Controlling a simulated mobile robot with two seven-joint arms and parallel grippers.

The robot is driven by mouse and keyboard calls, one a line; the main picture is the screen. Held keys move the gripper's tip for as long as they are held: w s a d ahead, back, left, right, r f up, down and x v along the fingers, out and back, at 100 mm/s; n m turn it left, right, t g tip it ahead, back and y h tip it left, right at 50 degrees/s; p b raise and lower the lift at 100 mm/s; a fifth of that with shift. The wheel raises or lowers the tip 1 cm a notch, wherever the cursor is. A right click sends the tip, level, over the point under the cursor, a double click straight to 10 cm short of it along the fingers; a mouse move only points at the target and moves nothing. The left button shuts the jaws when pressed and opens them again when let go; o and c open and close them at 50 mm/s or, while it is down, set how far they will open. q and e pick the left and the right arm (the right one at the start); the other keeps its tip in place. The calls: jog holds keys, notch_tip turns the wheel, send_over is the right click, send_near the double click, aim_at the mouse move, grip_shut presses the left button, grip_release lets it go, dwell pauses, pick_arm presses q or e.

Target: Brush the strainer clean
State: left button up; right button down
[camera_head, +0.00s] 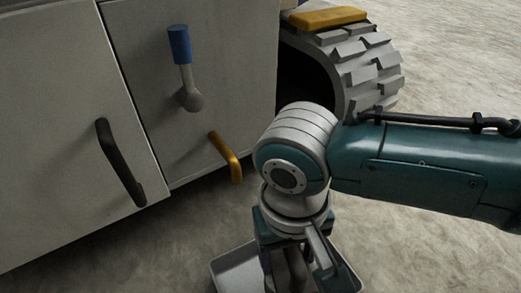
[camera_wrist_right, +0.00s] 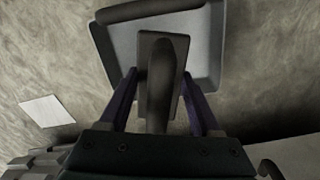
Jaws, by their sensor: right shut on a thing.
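My right gripper (camera_head: 295,272) points down at the bottom of the head view. In the right wrist view (camera_wrist_right: 158,98) its two fingers are shut on a dark block with a thick rounded handle, which looks like the brush (camera_wrist_right: 161,75). A shallow grey tray with raised walls, perhaps the strainer (camera_wrist_right: 206,48), lies beyond the brush; the tray also shows in the head view (camera_head: 232,266). I see no mesh in it. I cannot tell whether the brush touches the tray. My left gripper is not in view.
A pale cabinet-like body (camera_head: 60,70) with a black handle (camera_head: 120,162), a blue-topped lever (camera_head: 180,45) and a yellow handle (camera_head: 226,157) stands at left. A grey track (camera_head: 370,75) is behind my arm. A white sheet (camera_wrist_right: 47,111) lies on the rough ground.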

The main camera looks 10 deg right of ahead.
jog(key=shift+f, duration=0.4)
dwell(0.6)
jog(key=shift+s, duration=0.1)
jog(key=shift+s+r+p, duration=0.1)
jog(key=shift+s+p, duration=0.15)
jog(key=shift+p, duration=0.1)
jog(key=shift+s+p, duration=0.4)
jog(key=shift+s, duration=0.05)
jog(key=shift+w, duration=0.1)
jog(key=shift+w+f+b, duration=0.2)
jog(key=shift+w+b, duration=0.15)
jog(key=shift+w+d+f+b, duration=0.1)
jog(key=shift+w+b, duration=0.4)
jog(key=shift+w, duration=0.45)
